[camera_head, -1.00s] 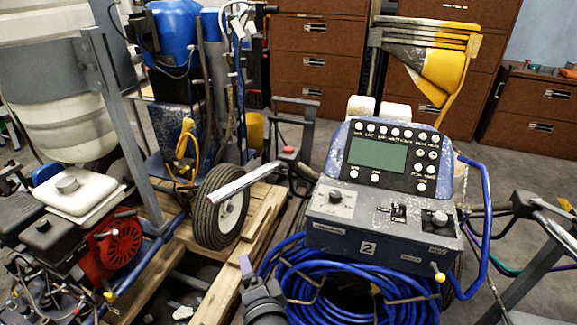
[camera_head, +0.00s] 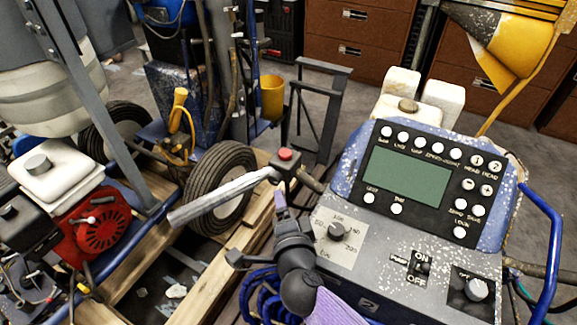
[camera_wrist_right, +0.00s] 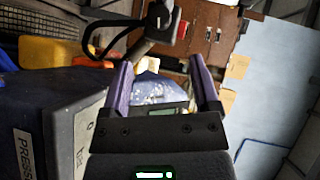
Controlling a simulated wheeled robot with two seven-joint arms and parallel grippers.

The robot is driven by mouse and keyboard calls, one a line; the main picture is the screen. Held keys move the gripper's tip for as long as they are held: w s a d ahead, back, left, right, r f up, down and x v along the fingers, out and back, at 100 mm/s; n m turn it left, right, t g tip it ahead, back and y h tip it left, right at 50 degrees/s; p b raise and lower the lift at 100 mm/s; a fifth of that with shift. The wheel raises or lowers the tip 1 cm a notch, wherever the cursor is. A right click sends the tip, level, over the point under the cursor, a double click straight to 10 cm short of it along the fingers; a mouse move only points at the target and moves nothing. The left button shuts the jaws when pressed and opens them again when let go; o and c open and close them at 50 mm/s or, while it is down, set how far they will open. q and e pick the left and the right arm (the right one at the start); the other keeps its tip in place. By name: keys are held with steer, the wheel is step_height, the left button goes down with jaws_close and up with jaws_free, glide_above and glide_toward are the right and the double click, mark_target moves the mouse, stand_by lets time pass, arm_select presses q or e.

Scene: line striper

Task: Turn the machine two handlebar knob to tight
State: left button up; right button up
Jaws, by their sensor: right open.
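Machine two has a speckled blue-grey console (camera_head: 440,235) with a green screen, buttons and a partly seen "2" label. My right gripper (camera_head: 281,203) is beside the console's left edge, below the red button. In the wrist view its purple fingers (camera_wrist_right: 158,65) are apart and empty. My left gripper is not seen.
A wheeled machine with a red engine (camera_head: 98,228) stands on a wooden pallet (camera_head: 230,250) at left. Blue hose (camera_head: 258,295) hangs below the console. A blue tube (camera_head: 545,245) bounds its right side. Brown cabinets (camera_head: 365,40) stand behind.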

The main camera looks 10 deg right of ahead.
mark_target(276, 183)
steer(key=b+x, duration=0.4)
steer(key=x, duration=0.4)
steer(key=shift+w+a+f+b, duration=0.1)
steer(key=shift+w+f+b, duration=0.05)
steer(key=shift+f+b, duration=0.15)
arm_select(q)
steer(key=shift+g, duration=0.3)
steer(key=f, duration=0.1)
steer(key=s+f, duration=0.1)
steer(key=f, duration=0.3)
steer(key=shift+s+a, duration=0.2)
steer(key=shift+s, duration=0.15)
arm_select(e)
steer(key=shift+w+r, duration=0.2)
steer(key=shift+w, duration=0.15)
